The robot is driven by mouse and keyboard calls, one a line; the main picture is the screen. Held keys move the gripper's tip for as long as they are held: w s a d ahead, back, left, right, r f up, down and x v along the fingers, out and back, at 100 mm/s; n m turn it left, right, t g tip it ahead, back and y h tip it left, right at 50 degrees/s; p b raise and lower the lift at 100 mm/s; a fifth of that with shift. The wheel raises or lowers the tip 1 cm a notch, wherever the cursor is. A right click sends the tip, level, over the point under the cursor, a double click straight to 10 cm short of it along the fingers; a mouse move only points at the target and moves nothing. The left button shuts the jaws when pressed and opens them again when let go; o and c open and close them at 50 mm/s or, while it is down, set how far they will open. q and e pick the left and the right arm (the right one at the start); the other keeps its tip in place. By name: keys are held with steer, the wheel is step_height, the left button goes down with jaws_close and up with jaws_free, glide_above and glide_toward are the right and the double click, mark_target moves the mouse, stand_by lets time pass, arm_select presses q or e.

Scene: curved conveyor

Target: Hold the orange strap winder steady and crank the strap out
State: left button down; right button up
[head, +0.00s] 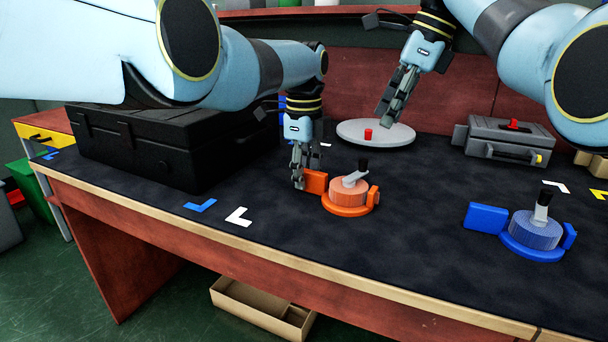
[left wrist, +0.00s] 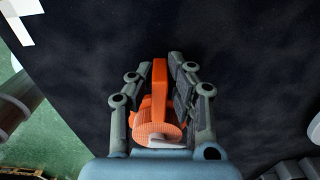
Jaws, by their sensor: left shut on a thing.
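The orange strap winder (head: 349,198) stands on the dark bench mat near the middle. It has a ribbed drum, a grey crank arm with a black upright knob (head: 363,165), and a flat orange tab on its left. My left gripper (head: 299,183) is shut on that tab from above. In the left wrist view the tab (left wrist: 159,80) lies between the fingers, with the ribbed drum (left wrist: 157,131) behind it.
A blue winder (head: 535,233) stands at the right. A round grey disc (head: 352,132) with a red piece (head: 368,134) lies behind. A black case (head: 150,150) is at the left and a grey case (head: 510,137) at the back right. The mat before the orange winder is clear.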

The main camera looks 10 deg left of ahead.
mark_target(365, 158)
steer(key=shift+o, duration=0.3)
steer(key=a+f+m, duration=0.1)
steer(key=f+m, duration=0.2)
steer(key=m, duration=0.9)
steer(key=a+f+m, duration=0.1)
steer(key=f+m, duration=0.2)
steer(key=m, duration=0.8)
steer(key=a+f+m, duration=0.1)
steer(key=f+m, duration=0.2)
steer(key=m, duration=0.9)
steer(key=shift+w+a+f+m+y, duration=0.15)
steer(key=shift+w+a+m+y, duration=0.1)
steer(key=shift+m+y, duration=0.05)
jaws_close()
